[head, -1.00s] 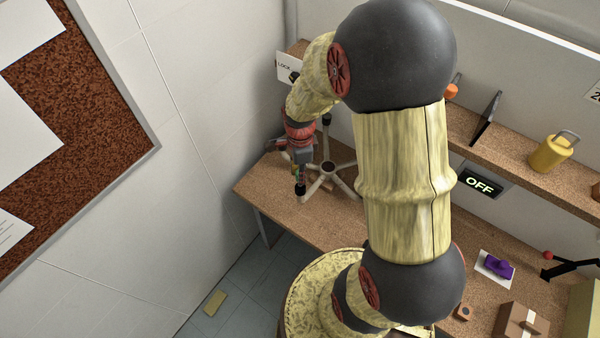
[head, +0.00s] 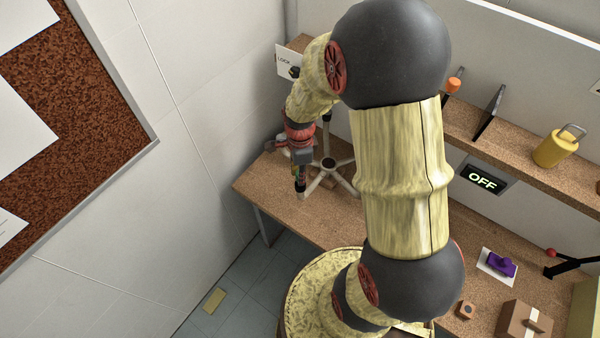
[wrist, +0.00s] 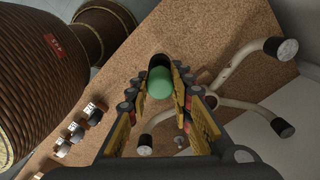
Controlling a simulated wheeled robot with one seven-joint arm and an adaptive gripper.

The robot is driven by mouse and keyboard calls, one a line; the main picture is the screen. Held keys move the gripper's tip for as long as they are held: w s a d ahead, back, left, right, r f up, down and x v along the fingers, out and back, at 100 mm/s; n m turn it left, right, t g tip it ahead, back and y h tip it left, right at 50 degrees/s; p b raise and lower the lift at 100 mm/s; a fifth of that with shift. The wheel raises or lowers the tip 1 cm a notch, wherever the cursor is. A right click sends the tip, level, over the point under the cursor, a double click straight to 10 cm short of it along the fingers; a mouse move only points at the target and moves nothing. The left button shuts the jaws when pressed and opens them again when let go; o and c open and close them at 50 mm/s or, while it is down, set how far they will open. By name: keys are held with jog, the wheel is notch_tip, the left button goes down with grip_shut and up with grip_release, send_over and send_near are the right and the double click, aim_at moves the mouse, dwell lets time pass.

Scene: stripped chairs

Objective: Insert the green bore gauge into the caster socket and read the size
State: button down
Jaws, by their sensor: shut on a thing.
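My gripper (wrist: 163,100) is shut on the green bore gauge (wrist: 160,84), whose rounded green end shows between the fingers in the wrist view. A black leg end (wrist: 158,62) shows just beyond the gauge; whether the gauge is inside its socket is hidden. The pale chair base (wrist: 232,104) rests on the workbench, its legs spread out with black ends. In the head view my gripper (head: 300,172) is over the near-left leg of the chair base (head: 343,178). No size reading is legible.
Several small dark blocks with white labels (wrist: 75,131) stand in a row on the bench (wrist: 205,40). A white wall (head: 190,140) is close on the left. A sign reading OFF (head: 482,179), a purple object (head: 501,264) and a yellow padlock-like object (head: 553,150) are to the right.

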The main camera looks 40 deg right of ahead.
jog(key=shift+f+b, duration=0.45)
jog(key=shift+f, duration=0.3)
jog(key=c, duration=1.5)
grip_release()
jog(key=shift+c, duration=0.2)
jog(key=shift+o, duration=0.2)
jog(key=shift+r, duration=0.1)
notch_tip(320, 180, up, 12)
jog(key=shift+f, duration=0.1)
